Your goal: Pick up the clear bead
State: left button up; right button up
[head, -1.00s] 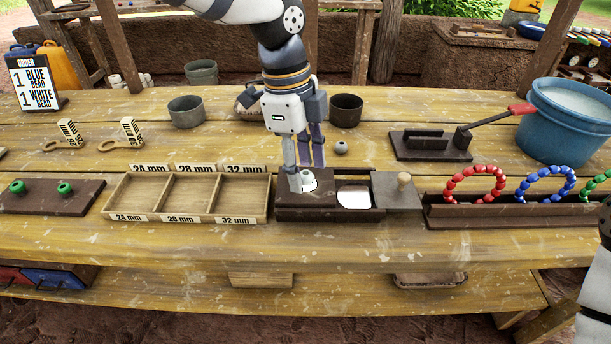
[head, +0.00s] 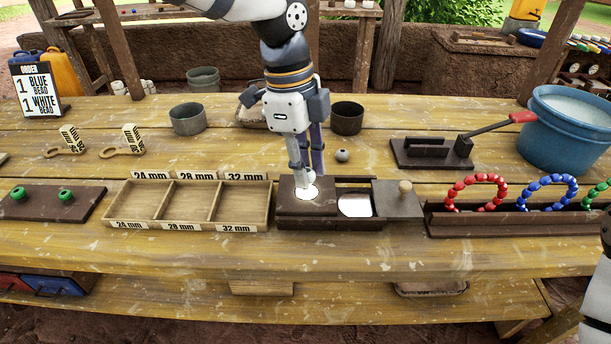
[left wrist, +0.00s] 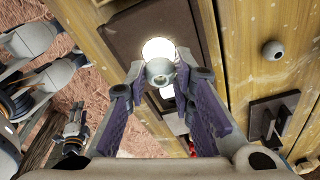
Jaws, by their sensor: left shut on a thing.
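The clear bead (left wrist: 159,72) looks grey and glassy in the left wrist view. It sits between the fingertips of my left gripper (head: 308,181), which is shut on it. In the head view the fingers point down over the bright round window (head: 303,193) of a dark wooden box (head: 295,210), and they mostly hide the bead. In the left wrist view the lit window (left wrist: 158,49) shows just beyond the bead. I cannot tell whether the bead still touches it.
Another grey bead (head: 342,155) lies behind the box. A sliding lid with a knob (head: 404,188) is at the box's right. A three-part sorting tray (head: 187,204) stands left, a bead rack (head: 520,222) right. Cups (head: 187,117) (head: 347,118) stand behind.

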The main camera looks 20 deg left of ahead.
pick_arm(q)
jog(key=s+d+r+p, duration=0.1)
jog(key=s+d+r, duration=0.1)
jog(key=s+r, duration=0.8)
jog(key=s, duration=0.4)
jog(key=shift+d+r, duration=0.15)
jog(key=shift+r, duration=0.2)
pick_arm(e)
jog(key=shift+w+r+t, duration=0.5)
jog(key=shift+w+r, duration=0.45)
jog(key=shift+w, duration=0.1)
pick_arm(q)
jog(key=shift+w+a+f+b, duration=0.4)
jog(key=shift+w+f+b, duration=0.2)
jog(key=shift+w+f, duration=1.6)
jog(key=shift+w+a+f+b, duration=0.4)
jog(key=shift+w+f+b, duration=0.15)
jog(key=shift+w+f, duration=1.7)
jog(key=shift+w+a+f+b, duration=0.4)
jog(key=shift+w+f+b, duration=0.2)
jog(key=shift+w+f, duration=1.6)
pick_arm(e)
jog(key=s+f+g, duration=0.2)
jog(key=s+f, duration=0.3)
pick_arm(q)
jog(key=shift+w+r, duration=0.3)
jog(key=shift+r, duration=0.05)
pick_arm(e)
jog(key=shift+r, duration=0.15)
